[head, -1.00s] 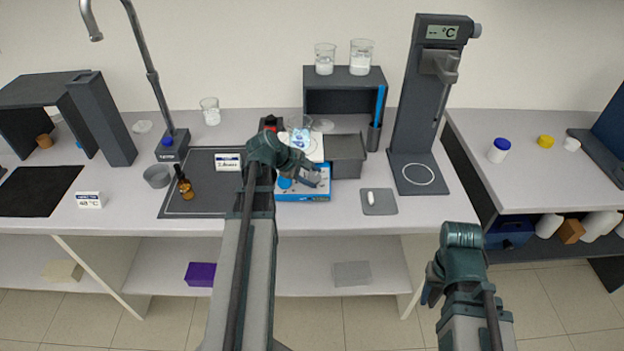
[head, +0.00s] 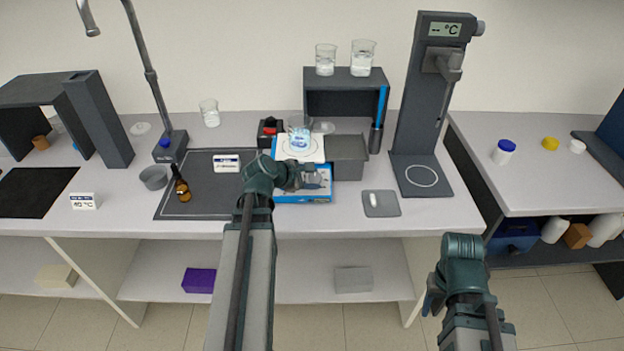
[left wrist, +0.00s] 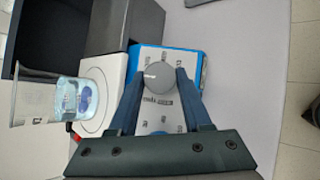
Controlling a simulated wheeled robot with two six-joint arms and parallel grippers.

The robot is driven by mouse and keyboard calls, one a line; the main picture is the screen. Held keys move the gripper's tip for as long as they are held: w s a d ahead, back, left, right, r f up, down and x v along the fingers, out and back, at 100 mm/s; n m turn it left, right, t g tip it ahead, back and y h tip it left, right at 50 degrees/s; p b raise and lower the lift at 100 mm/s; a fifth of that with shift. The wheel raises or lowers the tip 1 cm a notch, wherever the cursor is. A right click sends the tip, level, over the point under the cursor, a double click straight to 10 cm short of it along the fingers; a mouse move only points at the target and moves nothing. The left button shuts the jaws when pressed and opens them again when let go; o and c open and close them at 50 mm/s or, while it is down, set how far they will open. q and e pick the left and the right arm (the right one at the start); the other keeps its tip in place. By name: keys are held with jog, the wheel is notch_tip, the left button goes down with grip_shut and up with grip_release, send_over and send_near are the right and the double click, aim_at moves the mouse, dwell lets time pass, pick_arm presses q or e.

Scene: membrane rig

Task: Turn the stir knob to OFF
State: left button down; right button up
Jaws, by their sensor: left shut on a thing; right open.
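The stir knob (left wrist: 155,78) is a grey round knob on the front of a blue-and-white stirrer (head: 303,197). In the left wrist view it sits between the fingertips of my left gripper (left wrist: 158,80), which is shut on it. In the head view my left gripper (head: 318,178) is in front of the stirrer and hides the knob. I cannot read the knob's setting. A beaker with blue liquid (left wrist: 73,97) stands on the stirrer's white plate (left wrist: 103,78). My right gripper (head: 432,296) is open and empty, in front of the bench and low.
A red-topped black box (head: 268,131) is left of the stirrer and a grey box (head: 348,158) is right of it. A brown bottle (head: 182,188) stands on the dark mat (head: 205,205). A thermometer stand (head: 424,130) is further right.

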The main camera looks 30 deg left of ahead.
dwell(0.3)
pick_arm(q)
jog(key=shift+c, duration=1.7)
grip_release()
